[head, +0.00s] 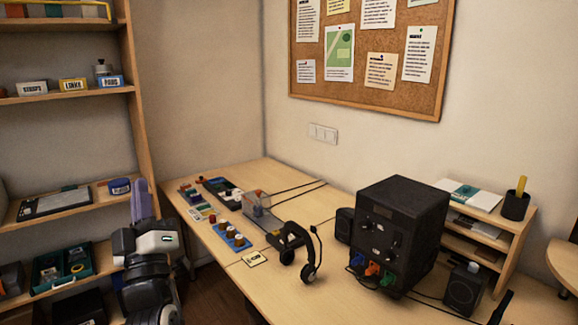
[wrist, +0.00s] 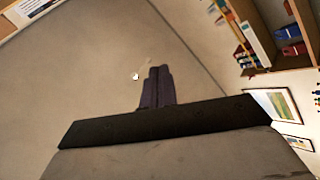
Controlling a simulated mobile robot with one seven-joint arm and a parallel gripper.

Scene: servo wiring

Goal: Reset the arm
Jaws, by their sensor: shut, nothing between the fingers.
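My gripper (head: 141,199) shows in the head view at the left, raised in front of the shelf unit and left of the desk. Its purple fingers point up and are closed together. In the wrist view the two fingers (wrist: 157,87) lie side by side with nothing between them. The fingers touch nothing that I can see. My arm folds below the gripper in the head view.
The wooden shelf unit (head: 136,100) stands close behind my gripper. The desk (head: 290,182) to the right holds small coloured parts, headphones (head: 310,252) and a large black box (head: 398,230). A cork board (head: 340,75) hangs on the wall.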

